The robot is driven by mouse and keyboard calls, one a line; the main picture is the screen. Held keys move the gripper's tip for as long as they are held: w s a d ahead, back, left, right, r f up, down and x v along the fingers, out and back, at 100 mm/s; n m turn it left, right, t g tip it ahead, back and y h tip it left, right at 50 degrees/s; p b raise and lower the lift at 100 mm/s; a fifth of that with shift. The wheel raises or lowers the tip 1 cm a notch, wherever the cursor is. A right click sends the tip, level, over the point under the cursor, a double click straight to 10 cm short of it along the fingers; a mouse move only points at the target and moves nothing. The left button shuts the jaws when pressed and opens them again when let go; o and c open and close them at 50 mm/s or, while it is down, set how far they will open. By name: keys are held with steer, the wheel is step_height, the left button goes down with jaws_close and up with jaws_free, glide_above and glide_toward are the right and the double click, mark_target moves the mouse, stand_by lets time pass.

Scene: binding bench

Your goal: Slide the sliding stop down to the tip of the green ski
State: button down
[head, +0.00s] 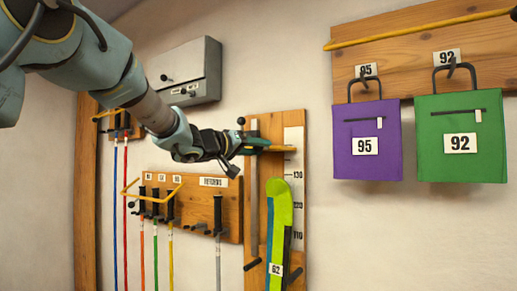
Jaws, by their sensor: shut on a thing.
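The green ski (279,225) stands upright against a wooden measuring board (298,125) in the head view, its rounded tip a little below the 130 mark. A tag on it reads 62. My gripper (246,143) reaches in from the upper left and is shut on the left end of the stop. The fingers partly hide the grip.
A grey vertical rail (254,185) runs down the board. A rack of poles (193,205) hangs to the left, with a grey wall box (185,72) above. Purple (367,160) and green (461,160) bags hang at the right. The wall between board and bags is clear.

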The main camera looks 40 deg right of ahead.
step_height(320, 180, down, 8)
steer(key=b, duration=0.3)
steer(key=shift+r, duration=0.3)
steer(key=c, duration=0.5)
jaws_free()
steer(key=shift+a, duration=0.15)
steer(key=a+b, duration=0.2)
steer(key=a, duration=0.8)
steer(key=shift+s+a, duration=0.3)
